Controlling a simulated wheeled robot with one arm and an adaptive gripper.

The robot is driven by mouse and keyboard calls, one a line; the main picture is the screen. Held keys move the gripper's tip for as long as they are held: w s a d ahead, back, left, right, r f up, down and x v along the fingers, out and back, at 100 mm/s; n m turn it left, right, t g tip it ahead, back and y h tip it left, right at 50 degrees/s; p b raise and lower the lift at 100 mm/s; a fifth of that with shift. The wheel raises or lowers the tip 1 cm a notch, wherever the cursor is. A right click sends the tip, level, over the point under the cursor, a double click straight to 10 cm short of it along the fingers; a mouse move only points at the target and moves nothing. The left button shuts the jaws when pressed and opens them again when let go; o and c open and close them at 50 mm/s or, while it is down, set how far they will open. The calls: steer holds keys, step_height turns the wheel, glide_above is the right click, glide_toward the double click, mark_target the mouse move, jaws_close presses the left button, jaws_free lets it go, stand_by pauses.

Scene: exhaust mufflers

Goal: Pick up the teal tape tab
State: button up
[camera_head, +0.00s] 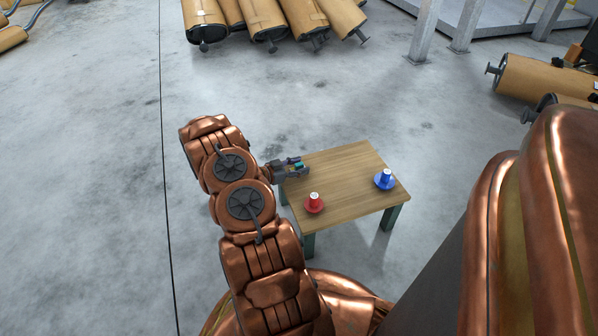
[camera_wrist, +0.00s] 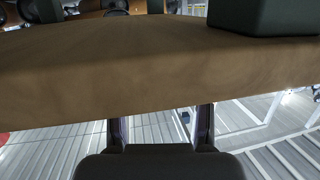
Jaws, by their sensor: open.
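A small teal patch (camera_head: 299,166) shows between the fingers of my gripper (camera_head: 302,166) in the head view. It may be the teal tape tab, but it is too small to tell. My gripper is at the left edge of the wooden table (camera_head: 345,165), its fingers pointing right; I cannot tell its height against the tabletop. In the wrist view the two fingers (camera_wrist: 161,112) are spread apart, and a brown wooden surface (camera_wrist: 130,75) fills the upper middle. No teal tab is visible there.
In the wrist view a dark block (camera_wrist: 262,18) meets the wood. Mufflers (camera_head: 270,18) lie at the back; floor left is clear.

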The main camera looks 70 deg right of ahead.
steer(key=shift+c, duration=0.4)
steer(key=c, duration=0.8)
steer(key=shift+c, duration=0.2)
